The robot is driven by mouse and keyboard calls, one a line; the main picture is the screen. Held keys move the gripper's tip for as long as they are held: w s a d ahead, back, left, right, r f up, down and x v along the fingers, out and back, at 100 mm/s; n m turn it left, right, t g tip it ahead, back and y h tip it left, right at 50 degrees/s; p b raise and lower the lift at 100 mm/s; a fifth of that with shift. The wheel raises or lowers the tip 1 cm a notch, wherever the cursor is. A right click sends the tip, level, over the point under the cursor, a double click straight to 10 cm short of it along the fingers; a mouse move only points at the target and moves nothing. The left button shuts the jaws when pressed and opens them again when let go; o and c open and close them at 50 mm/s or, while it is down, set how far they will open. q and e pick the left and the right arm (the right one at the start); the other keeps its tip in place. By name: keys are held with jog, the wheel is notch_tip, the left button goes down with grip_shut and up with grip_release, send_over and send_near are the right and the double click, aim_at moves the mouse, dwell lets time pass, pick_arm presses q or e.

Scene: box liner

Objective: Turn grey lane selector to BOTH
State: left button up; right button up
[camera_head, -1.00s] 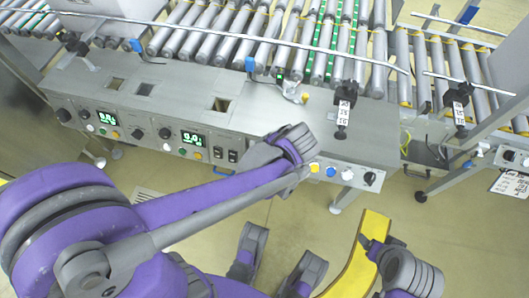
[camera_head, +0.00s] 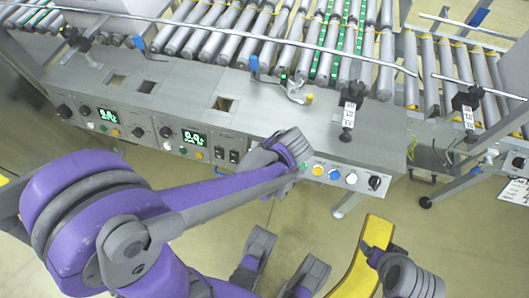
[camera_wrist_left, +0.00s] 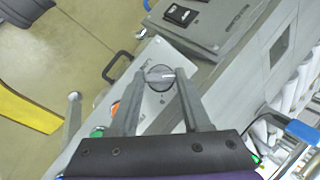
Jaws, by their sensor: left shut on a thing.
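The grey lane selector (camera_wrist_left: 157,82) is a round dark knob with a pale pointer line, on a light panel plate. In the left wrist view its pointer lies roughly crosswise to the fingers. My left gripper (camera_wrist_left: 162,74) is shut on it, one finger on each side. In the head view my left gripper (camera_head: 298,163) covers the knob on the panel front, between the black rocker switches (camera_head: 228,155) and a row of coloured buttons (camera_head: 333,173). The label marks around the knob are too small or hidden to read.
An orange button (camera_wrist_left: 115,108) and a green button (camera_wrist_left: 97,132) sit close to the left finger. A black handle (camera_wrist_left: 115,66) juts from the panel edge. Another black knob (camera_head: 374,182) is at the panel's right end. Roller conveyors (camera_head: 340,50) lie behind the panel.

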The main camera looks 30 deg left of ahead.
pick_arm(q)
grip_shut()
jog(key=shift+m, duration=0.3)
jog(key=m+y, duration=0.1)
jog(key=m+t+b, duration=0.1)
jog(key=m, duration=0.1)
jog(key=shift+s+d+f+y, duration=0.1)
jog(key=shift+d+f+y, duration=0.05)
jog(key=shift+y, duration=0.25)
jog(key=shift+s+f+m+t+y+b, duration=0.1)
jog(key=shift+m+t+y+b, duration=0.4)
jog(key=shift+m, duration=0.6)
jog(key=shift+s+m+t+y+b, duration=0.1)
jog(key=shift+m+t+y+b, duration=0.15)
jog(key=shift+m+t, duration=0.6)
jog(key=shift+m, duration=0.35)
jog(key=shift+g, duration=0.25)
jog(key=o, duration=0.9)
grip_release()
